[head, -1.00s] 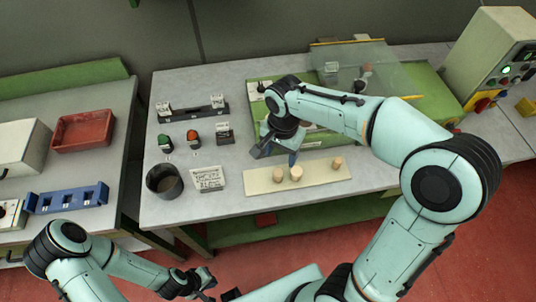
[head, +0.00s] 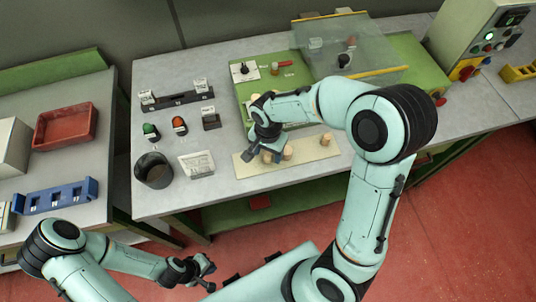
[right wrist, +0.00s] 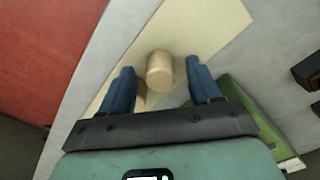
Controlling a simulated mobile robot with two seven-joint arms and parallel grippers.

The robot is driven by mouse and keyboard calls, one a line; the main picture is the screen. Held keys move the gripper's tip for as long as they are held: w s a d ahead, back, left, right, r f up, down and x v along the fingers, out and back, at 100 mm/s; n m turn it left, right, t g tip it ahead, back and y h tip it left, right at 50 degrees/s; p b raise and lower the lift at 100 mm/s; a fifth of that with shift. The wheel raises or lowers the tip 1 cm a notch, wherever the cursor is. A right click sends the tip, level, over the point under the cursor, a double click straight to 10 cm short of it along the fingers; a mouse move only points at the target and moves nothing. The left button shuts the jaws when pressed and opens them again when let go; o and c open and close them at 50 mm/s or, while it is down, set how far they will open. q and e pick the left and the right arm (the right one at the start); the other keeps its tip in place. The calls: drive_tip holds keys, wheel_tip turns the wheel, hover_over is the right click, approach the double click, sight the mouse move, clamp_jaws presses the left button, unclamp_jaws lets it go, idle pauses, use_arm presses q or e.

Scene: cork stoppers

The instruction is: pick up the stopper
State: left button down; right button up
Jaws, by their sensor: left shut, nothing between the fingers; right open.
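Three cork stoppers stand on a cream board (head: 306,155) near the table's front edge. The left stopper (head: 267,156) is partly hidden by my right gripper (head: 262,150), the middle stopper (head: 287,152) is just right of it, and the right stopper (head: 326,139) stands apart. In the right wrist view one stopper (right wrist: 160,74) shows between the two blue fingers of my open right gripper (right wrist: 161,67), with gaps on both sides. Part of another tan piece shows below it. My left gripper (head: 206,277) is shut and empty, in front of the table, low in the head view.
A dark cup (head: 153,171) and a white label block (head: 197,164) stand left of the board. Behind are green and orange buttons (head: 180,125), a green panel (head: 240,98) and a clear sheet (head: 370,60). A red tray (head: 65,127) is on the left bench.

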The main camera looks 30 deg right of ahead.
drive_tip(key=shift+f, duration=0.7)
drive_tip(key=c, duration=1.1)
drive_tip(key=shift+r, duration=0.15)
